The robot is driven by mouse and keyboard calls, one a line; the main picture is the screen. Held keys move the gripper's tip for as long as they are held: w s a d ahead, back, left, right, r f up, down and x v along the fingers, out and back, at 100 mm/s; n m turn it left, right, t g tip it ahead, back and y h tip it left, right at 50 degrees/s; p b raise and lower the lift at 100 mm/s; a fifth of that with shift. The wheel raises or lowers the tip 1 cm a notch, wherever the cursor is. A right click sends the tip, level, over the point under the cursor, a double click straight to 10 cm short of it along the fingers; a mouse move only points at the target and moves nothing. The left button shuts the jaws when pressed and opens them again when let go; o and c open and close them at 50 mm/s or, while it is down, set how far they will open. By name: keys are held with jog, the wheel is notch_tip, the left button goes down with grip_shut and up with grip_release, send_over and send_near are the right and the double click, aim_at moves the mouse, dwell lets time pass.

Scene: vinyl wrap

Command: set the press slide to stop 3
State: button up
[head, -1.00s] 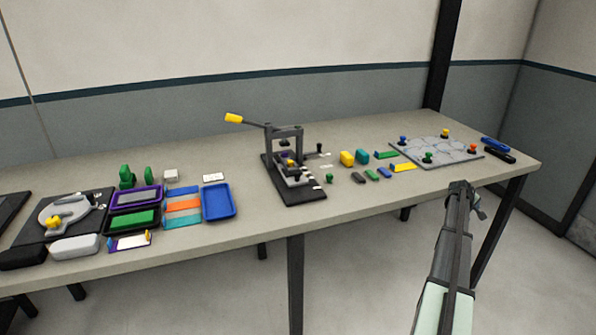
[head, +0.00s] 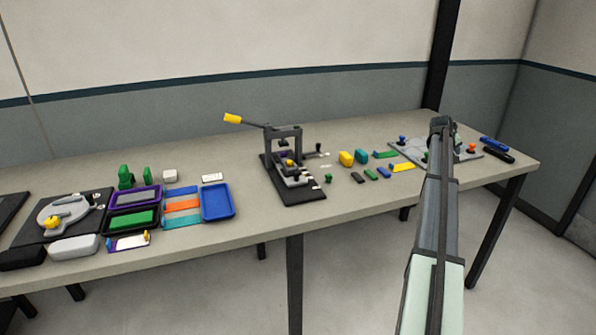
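The press (head: 284,150) stands mid-table on a black base (head: 305,195), its lever with a yellow grip (head: 233,118) pointing up and left. The slide (head: 292,175) sits low inside the press frame, with a small yellow part on it. White marks lie along the right edge of the base. Which stop the slide is at is too small to tell. My gripper (head: 441,124) is at the far end of my arm, over the grey board at right, well right of the press. Its fingers are too small and dark to read.
Yellow and teal blocks (head: 346,158) and several small coloured bars (head: 402,167) lie between the press and my arm. The grey board (head: 474,153) carries coloured knobs. Trays, including a blue one (head: 218,201), and strips lie left of the press. The table's front strip right of the base is clear.

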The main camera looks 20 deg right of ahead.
jog(key=w+a+r+t+y, duration=0.1)
jog(key=w+a+r, duration=0.15)
jog(key=a, duration=0.65)
jog(key=w+a+r+y, duration=0.1)
jog(key=w+a, duration=0.3)
jog(key=a, duration=0.5)
jog(key=n+y, duration=0.2)
jog(key=y, duration=0.4)
send_near(297, 172)
jog(key=shift+t, duration=0.3)
jog(key=x, duration=0.8)
jog(key=shift+s+a+f, duration=0.1)
jog(key=shift+s+f, duration=0.2)
jog(key=shift+c, duration=0.5)
grip_shut()
